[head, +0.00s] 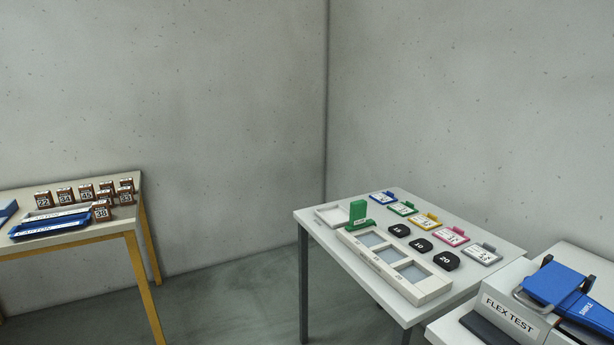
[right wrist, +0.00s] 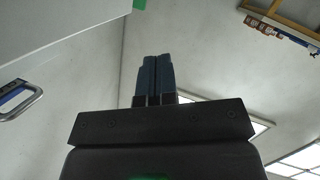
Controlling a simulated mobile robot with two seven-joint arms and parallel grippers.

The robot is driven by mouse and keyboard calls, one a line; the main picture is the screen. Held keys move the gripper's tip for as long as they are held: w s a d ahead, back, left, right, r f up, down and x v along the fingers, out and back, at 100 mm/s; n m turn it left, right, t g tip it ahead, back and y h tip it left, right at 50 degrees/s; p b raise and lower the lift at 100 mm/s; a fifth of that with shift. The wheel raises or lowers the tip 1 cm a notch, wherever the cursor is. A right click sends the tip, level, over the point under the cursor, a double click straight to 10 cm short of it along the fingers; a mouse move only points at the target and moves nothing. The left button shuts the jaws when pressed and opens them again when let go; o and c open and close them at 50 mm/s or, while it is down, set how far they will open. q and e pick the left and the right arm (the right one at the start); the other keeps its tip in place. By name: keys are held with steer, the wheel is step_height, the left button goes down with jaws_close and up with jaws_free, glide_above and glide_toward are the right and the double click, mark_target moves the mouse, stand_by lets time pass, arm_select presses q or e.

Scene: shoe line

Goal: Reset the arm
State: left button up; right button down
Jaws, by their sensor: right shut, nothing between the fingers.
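My right gripper (right wrist: 153,76) shows in the right wrist view with its two dark blue fingers pressed side by side, shut and empty. It is held in free space and touches nothing that I can see. The right wrist view looks tilted, with tables and walls appearing at odd angles. In the head view neither of my grippers is visible. My left gripper is in no view.
A white table (head: 312,222) holds a compartment tray (head: 430,289), a green block (head: 357,211), several coloured cards and black numbered pieces. A flex test machine (head: 508,312) stands at right. A yellow-legged table (head: 128,222) with boxes and blue trays is at left. Floor between is clear.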

steer(key=s+d+f+m+g+h, duration=0.2)
steer(key=s+f+m, duration=0.4)
steer(key=s+f, duration=0.9)
steer(key=s+g+h, duration=0.1)
steer(key=s+g, duration=0.1)
steer(key=s, duration=0.2)
